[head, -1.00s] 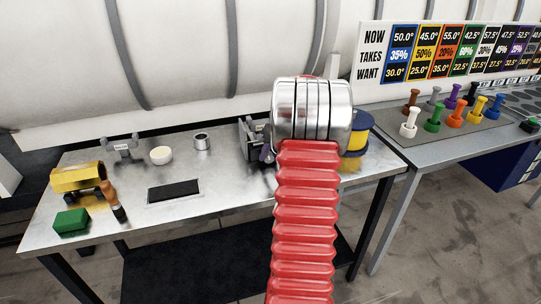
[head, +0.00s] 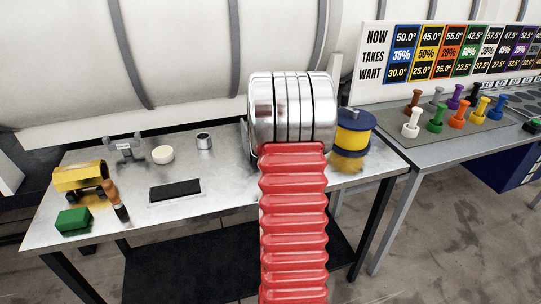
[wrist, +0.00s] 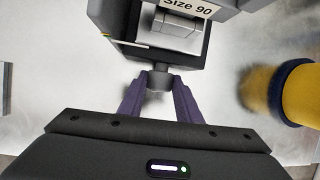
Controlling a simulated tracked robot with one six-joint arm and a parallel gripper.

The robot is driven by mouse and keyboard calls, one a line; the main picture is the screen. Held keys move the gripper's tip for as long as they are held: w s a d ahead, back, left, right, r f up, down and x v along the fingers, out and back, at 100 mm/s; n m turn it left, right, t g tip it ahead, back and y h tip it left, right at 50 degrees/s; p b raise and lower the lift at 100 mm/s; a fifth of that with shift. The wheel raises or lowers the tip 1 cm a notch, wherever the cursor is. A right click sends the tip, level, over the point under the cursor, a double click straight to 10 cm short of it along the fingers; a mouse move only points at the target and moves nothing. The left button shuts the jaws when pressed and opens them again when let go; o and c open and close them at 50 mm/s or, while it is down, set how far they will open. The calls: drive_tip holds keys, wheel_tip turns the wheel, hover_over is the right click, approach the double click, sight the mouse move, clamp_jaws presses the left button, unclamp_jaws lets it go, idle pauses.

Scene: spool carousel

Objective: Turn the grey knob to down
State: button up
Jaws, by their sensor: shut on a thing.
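In the wrist view, a grey knob (wrist: 160,73) sticks out from the near side of a dark grey box-like device (wrist: 118,18). The device carries a label reading "Size 90" (wrist: 188,5). My gripper (wrist: 160,86) has purple fingers, one on each side of the knob's stem, and is shut on it. The fingertips cover part of the knob, and I cannot tell which way it points. In the head view, my own arm hides the gripper, the knob and most of the device.
A yellow spool with a blue rim (head: 354,137) stands close right of the device. The metal table (head: 225,187) also holds a black pad (head: 175,191), white bowl (head: 163,154), metal cup (head: 204,142) and green block (head: 73,221). The table's middle front is free.

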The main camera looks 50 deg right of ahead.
drive_tip(key=shift+f, duration=0.15)
drive_tip(key=o, duration=0.8)
drive_tip(key=shift+r, duration=0.2)
drive_tip(key=v, duration=1.3)
drive_tip(key=shift+r, duration=0.2)
drive_tip(key=shift+s+a, duration=0.1)
